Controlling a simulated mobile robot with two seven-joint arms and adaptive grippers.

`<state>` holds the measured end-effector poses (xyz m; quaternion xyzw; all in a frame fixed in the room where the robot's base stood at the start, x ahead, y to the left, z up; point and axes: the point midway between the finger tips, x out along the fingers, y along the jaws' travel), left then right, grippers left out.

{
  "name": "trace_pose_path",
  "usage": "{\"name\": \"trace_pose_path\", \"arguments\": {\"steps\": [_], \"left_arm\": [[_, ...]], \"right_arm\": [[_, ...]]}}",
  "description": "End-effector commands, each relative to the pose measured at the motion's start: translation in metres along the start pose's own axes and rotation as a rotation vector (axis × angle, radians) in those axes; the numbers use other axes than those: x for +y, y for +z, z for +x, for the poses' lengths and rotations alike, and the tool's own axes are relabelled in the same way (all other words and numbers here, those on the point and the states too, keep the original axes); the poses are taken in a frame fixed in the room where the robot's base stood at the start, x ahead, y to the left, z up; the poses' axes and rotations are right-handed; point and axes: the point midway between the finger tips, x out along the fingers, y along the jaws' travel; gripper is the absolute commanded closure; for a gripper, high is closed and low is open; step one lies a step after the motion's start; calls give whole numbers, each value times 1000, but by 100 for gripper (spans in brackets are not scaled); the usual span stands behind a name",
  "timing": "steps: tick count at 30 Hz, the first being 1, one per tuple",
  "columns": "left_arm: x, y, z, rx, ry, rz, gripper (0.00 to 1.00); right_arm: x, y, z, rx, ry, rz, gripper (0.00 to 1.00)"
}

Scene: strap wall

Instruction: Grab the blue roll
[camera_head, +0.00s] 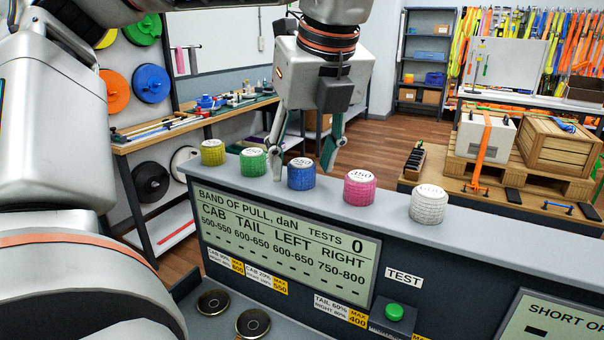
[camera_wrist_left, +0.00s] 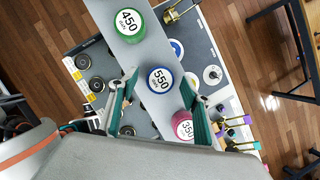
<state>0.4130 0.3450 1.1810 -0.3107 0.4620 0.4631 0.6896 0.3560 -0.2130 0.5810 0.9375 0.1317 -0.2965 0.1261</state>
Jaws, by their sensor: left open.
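The blue roll (camera_head: 301,174) has a white top marked 550. It stands upright on the grey ledge of the console, between a green roll (camera_head: 253,161) and a pink roll (camera_head: 359,188). My left gripper (camera_head: 302,168) is open and points down over it, one finger on each side in the head view. In the left wrist view, the blue roll (camera_wrist_left: 160,79) shows between the fingertips of the left gripper (camera_wrist_left: 159,77). Clear gaps show between it and the fingers there. How far the tips reach down beside it is unclear. My right gripper is not seen.
A yellow roll (camera_head: 213,152) and a white roll (camera_head: 429,204) stand on the same ledge (camera_head: 395,204). The console front bears a display (camera_head: 290,250) and a green button (camera_head: 394,311). A pallet with a wooden crate (camera_head: 558,148) is behind to the right.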

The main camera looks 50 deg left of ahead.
Motion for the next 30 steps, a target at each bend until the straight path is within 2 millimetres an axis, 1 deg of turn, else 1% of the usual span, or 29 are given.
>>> {"name": "trace_pose_path", "arguments": {"steps": [6, 8, 9, 11, 20, 23, 26, 30], "left_arm": [[0, 0, 0, -1, -1, 0, 52], [0, 0, 0, -1, -1, 0, 67], [0, 0, 0, -1, -1, 0, 78], [0, 0, 0, -1, -1, 0, 93], [0, 0, -1, -1, -1, 0, 94], [0, 2, -6, -3, -1, 0, 94], [0, 8, -21, -5, -5, -3, 94], [0, 19, -48, -7, -6, -4, 94]], "right_arm": [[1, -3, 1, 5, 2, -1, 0], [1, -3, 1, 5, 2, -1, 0], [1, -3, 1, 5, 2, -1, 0], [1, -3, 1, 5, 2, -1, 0], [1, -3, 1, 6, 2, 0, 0], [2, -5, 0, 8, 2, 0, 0], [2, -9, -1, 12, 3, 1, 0], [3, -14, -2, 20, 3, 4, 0]]}}
